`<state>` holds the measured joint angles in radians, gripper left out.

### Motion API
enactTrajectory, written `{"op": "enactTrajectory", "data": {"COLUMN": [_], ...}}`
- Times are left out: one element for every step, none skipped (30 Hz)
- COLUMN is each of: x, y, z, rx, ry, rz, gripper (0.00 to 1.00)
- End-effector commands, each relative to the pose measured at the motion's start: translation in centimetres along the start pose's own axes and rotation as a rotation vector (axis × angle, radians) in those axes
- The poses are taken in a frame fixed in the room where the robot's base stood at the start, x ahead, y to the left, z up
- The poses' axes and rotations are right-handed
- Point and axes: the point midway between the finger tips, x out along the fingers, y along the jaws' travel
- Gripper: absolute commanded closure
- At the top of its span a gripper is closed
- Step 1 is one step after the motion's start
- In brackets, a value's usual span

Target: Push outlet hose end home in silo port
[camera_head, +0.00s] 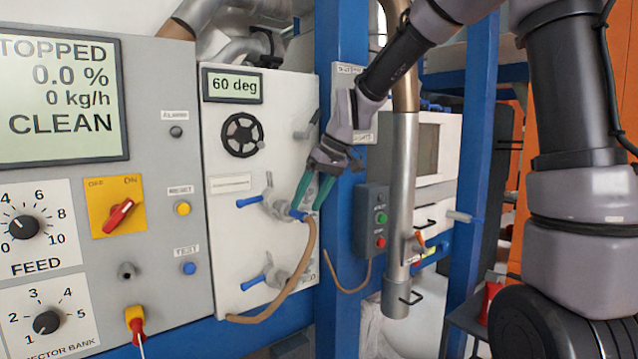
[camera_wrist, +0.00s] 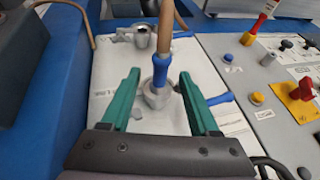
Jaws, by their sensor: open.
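The outlet hose is brown with a blue end (camera_head: 297,214). That end sits at the mouth of a grey metal port (camera_head: 275,202) on the white panel. The wrist view shows the blue hose end (camera_wrist: 160,70) lined up with the round grey port (camera_wrist: 156,97); I cannot tell how deep it sits. My gripper (camera_head: 307,208) is open, its green fingers around the blue end. In the wrist view my gripper (camera_wrist: 159,74) has one finger on each side of the hose end, with gaps visible. The brown hose (camera_head: 304,262) hangs down and curves left.
A blue lever (camera_head: 249,201) sticks out left of the port. A second grey fitting (camera_head: 277,277) with a blue lever is below. A blue post (camera_head: 342,90) and a grey button box (camera_head: 371,225) stand close on the right. A control panel (camera_head: 100,200) is on the left.

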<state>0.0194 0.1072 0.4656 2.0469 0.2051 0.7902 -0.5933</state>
Motion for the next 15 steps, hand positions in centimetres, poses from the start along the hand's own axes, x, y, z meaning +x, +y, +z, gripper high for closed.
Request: {"op": "enactTrajectory", "data": {"x": [0.9,1.3,1.8,2.1,2.3,2.7,2.9,3.0,3.1,3.2,3.3,3.3,3.3,3.3,3.3], "y": [-0.1,0.0,0.0,0.0,0.0,0.0,0.0,0.0,0.0,0.0,0.0,0.0,0.0,0.0,0.0], "z": [0.1,0.1,0.1,0.1,0.1,0.1,0.1,0.1,0.1,0.0,0.0,0.0,0.0,0.0,0.0], "rx": [-0.001,0.0,-0.001,0.0,0.001,0.0,0.0,0.0,0.0,0.0,0.0,0.0,0.0,0.0,0.0], "ry": [-0.003,-0.003,-0.002,-0.002,-0.002,-0.002,-0.002,-0.002,-0.001,0.0,0.0,0.001,0.001,0.001,0.001], "rz": [-0.002,-0.002,-0.001,-0.001,-0.001,0.0,0.0,0.0,0.0,0.0,0.001,0.001,0.001,0.001,0.001], "gripper": [0.39,0.39,0.39,0.39,0.39,0.39,0.39,0.39,0.39,0.39,0.39,0.39,0.39,0.39,0.39]}}
